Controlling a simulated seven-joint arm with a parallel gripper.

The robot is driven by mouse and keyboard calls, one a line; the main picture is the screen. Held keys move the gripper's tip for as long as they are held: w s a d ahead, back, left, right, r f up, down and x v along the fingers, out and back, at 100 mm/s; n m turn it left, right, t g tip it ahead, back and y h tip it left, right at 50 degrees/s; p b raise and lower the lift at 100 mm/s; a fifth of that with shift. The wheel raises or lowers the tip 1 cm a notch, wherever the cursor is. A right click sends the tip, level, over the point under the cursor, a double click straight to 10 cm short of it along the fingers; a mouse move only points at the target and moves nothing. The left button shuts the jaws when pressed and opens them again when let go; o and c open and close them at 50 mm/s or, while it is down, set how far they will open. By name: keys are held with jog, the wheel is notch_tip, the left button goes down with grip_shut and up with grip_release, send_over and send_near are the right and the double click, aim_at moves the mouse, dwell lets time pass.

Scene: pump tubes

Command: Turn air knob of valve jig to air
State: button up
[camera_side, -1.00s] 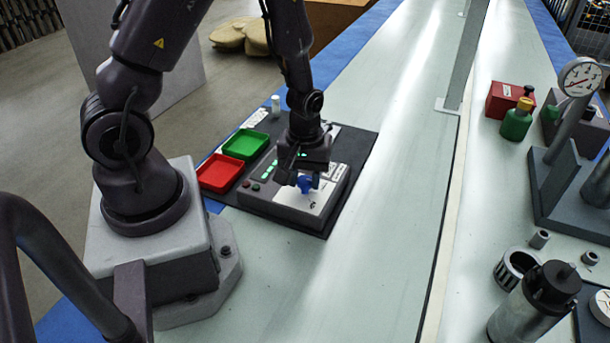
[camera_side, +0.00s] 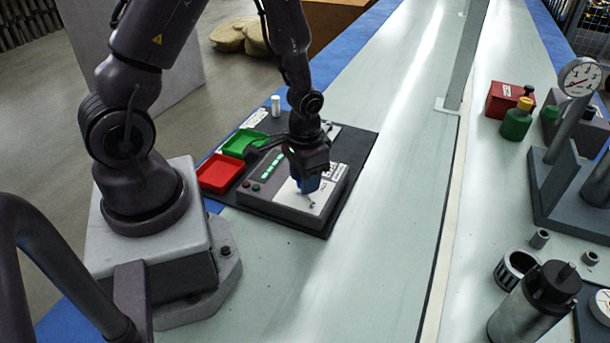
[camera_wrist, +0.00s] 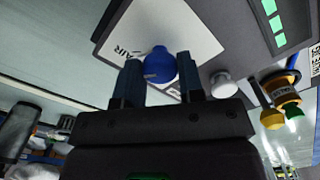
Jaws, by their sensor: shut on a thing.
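The valve jig (camera_side: 321,204) is a grey box with a pale top plate, on a black mat. Its blue air knob (camera_wrist: 160,64) sits on the white plate beside the printed word AIR (camera_wrist: 127,47) in the wrist view. My gripper (camera_side: 308,186) is down over the knob in the side view and mostly hides it. In the wrist view my gripper's two dark fingers (camera_wrist: 158,75) stand on either side of the knob, shut on it. A small light mark shows on the knob's near side.
A green tray (camera_side: 226,146) and a red tray (camera_side: 238,174) lie left of the jig. A white knob (camera_wrist: 223,85) and a brass fitting with a blue tube (camera_wrist: 280,88) are close to the right finger.

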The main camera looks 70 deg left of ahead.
jog(key=shift+m, duration=0.7)
jog(key=o, duration=0.9)
notch_tip(320, 180, up, 13)
dwell(0.3)
